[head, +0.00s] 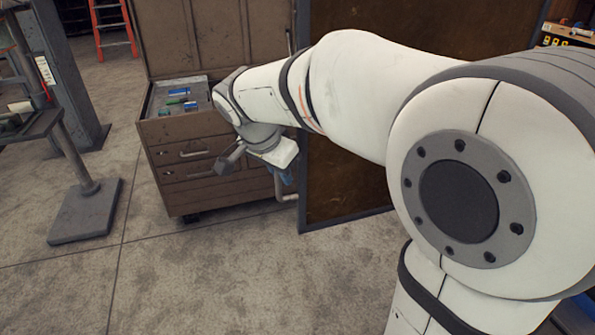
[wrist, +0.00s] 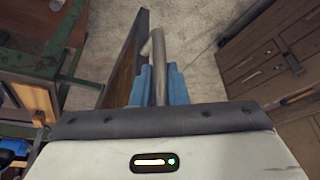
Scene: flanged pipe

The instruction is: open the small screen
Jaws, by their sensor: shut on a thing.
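The small screen (head: 345,185) is a dark brown panel in a dark frame, standing upright behind my arm in the head view. It shows edge-on in the wrist view (wrist: 126,62). Its grey bent-tube handle (wrist: 158,65) runs between the blue fingers of my gripper (wrist: 160,84), which are shut on it. In the head view the lower part of the handle (head: 287,197) shows below my gripper (head: 286,177), at the screen's left edge. My arm hides much of the screen's upper and right parts.
A brown drawer cabinet (head: 225,185) stands just left of the screen, with a tray of small blue and green items on top (head: 180,97). It is at the right in the wrist view (wrist: 265,60). A workbench (head: 30,128) stands at far left. The concrete floor in front is clear.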

